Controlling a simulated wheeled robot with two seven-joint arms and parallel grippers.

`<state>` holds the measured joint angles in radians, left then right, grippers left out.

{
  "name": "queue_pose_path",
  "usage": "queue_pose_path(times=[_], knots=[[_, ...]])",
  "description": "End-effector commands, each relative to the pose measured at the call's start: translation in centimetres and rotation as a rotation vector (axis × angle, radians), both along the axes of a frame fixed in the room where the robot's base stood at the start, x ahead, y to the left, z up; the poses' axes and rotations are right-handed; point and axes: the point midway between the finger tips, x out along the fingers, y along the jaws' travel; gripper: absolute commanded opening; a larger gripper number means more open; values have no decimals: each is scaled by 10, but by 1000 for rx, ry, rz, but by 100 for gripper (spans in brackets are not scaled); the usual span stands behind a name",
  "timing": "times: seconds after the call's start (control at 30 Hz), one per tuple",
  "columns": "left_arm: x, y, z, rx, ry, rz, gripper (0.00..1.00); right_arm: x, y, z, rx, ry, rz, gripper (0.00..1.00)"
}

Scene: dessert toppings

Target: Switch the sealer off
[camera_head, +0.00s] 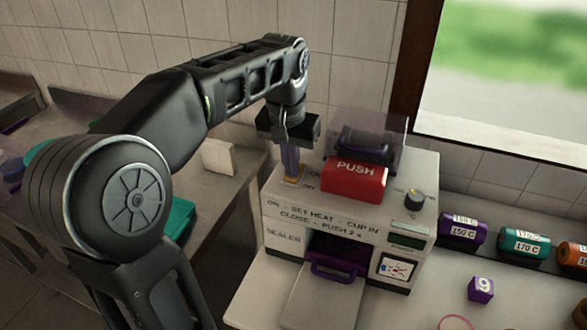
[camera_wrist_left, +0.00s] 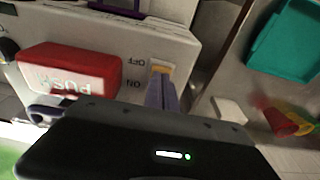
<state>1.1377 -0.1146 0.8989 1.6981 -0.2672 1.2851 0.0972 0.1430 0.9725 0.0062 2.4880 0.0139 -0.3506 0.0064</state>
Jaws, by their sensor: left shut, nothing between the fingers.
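The sealer (camera_head: 285,222) is a white box with a red PUSH block (camera_head: 355,181) on top. Its small orange-yellow switch (camera_head: 293,182) sits at the top left, beside the ON and OFF labels. My left gripper (camera_head: 291,176) points down with its fingers shut and empty, the tips right at the switch. In the left wrist view the fingers (camera_wrist_left: 160,97) reach the switch (camera_wrist_left: 160,68) near the OFF label and partly cover it. I cannot tell which way the switch is tipped, or whether the tips touch it. My right gripper is not in view.
A clear raised cover (camera_head: 382,130) stands behind the PUSH block. A dial (camera_head: 414,199) is at the top right. A purple handle (camera_head: 333,273) shows at the front opening. Labelled canisters (camera_head: 463,229) and a purple cube (camera_head: 481,289) stand to the right. A teal tray (camera_head: 181,220) lies left.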

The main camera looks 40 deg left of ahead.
Motion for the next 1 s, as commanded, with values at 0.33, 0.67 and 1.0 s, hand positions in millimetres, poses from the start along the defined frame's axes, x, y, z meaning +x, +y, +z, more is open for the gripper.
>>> queue_pose_path(times=[0.33,0.67,1.0], knots=[[0,-1,20,0,0,-2,0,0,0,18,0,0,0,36],[0,-1,49,0,0,-2,0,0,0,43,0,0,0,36],[0,0,69,-1,0,-1,0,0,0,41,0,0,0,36]])
